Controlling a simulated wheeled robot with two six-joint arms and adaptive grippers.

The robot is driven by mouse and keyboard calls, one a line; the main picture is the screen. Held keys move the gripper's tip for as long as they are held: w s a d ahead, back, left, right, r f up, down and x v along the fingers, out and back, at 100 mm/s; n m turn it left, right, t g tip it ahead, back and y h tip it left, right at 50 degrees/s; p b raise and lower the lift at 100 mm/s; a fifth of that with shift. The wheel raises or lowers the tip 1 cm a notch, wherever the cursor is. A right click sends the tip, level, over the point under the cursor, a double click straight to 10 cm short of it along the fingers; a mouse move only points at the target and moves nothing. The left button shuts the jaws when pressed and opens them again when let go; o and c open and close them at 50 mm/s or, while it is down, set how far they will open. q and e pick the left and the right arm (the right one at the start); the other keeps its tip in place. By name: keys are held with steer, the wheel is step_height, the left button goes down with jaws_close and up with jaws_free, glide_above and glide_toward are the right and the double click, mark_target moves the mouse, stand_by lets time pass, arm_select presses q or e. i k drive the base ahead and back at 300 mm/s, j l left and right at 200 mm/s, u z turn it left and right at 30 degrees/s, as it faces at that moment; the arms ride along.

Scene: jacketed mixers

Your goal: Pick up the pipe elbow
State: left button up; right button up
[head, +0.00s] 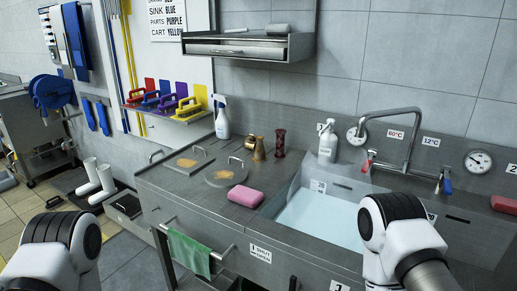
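Several small fittings stand at the back of the steel counter (165,190), near the wall. A small brass-brown piece (250,142) looks most like the pipe elbow, but it is too small to be sure. Right beside it stands a tan, tapered piece (259,151). A dark red, spool-shaped piece (280,143) stands upright to their right. Only links of my two arms show, at the lower left and lower right, well in front of these pieces. Neither gripper is in view.
A water-filled sink (320,218) with a tall faucet (412,130) is right. A shelf (245,47) overhangs the back; a green cloth (189,252) hangs in front.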

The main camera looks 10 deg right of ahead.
mark_target(250, 142)
steer(key=u, duration=0.65)
steer(key=i+j+u, duration=0.3)
steer(key=i, duration=0.65)
steer(key=i+u, duration=0.35)
steer(key=i, duration=0.6)
steer(key=i+z, duration=0.1)
steer(key=i, duration=0.4)
steer(key=i+j+z, duration=0.1)
steer(key=i, duration=0.4)
steer(key=i+j+z, duration=0.1)
steer(key=i, duration=0.4)
steer(key=i+j+z, duration=0.1)
steer(key=i, duration=0.4)
steer(key=i+j+z, duration=0.15)
steer(key=i+j, duration=0.15)
steer(key=i, duration=0.2)
steer(key=i+j+z, duration=0.1)
steer(key=i+j, duration=0.15)
steer(key=i, duration=0.25)
